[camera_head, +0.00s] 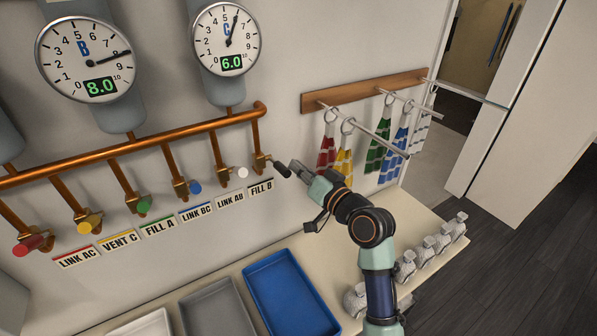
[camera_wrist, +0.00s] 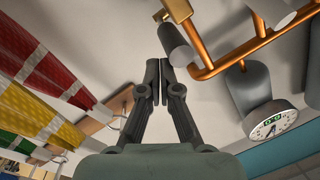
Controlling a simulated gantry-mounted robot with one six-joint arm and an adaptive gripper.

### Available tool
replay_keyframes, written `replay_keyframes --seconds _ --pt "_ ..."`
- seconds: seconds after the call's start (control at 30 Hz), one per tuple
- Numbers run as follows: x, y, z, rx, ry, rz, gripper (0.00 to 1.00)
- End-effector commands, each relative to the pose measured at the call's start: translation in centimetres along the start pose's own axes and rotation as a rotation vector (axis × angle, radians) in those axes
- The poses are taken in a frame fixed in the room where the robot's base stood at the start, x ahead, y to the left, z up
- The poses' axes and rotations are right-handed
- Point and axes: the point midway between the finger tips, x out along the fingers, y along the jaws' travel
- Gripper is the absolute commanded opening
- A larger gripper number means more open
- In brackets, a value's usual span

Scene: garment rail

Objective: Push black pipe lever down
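The black pipe lever (camera_head: 282,169) sticks out to the lower right from the rightmost copper pipe, above the FILL B label (camera_head: 261,188). In the wrist view, the black lever (camera_wrist: 177,44) is a dark cylinder on a brass fitting, just beyond and right of my fingertips. My gripper (camera_head: 295,166) is beside the lever's outer end in the head view. In the wrist view, my gripper (camera_wrist: 160,64) has its fingers together with nothing between them. I cannot tell whether the fingertips touch the lever.
A white lever (camera_head: 242,172) and a blue lever (camera_head: 195,187) sit to the left. A wooden rail (camera_head: 365,89) with striped cloths hangs to the right. A blue tray (camera_head: 290,295) lies on the counter below. Several grey fittings stand on the counter's right.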

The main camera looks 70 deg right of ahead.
Motion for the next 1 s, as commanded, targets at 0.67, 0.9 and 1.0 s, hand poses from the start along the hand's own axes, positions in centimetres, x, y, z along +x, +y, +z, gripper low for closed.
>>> replay_keyframes --seconds 0.67,0.9,1.0 --pt "-10.2 -0.7 -2.0 -0.001 0.001 -0.003 0.0" --pt "-10.2 -0.7 -2.0 -0.001 0.0 -0.002 0.0" --pt "-10.2 -0.7 -2.0 -0.001 0.001 -0.002 0.0"
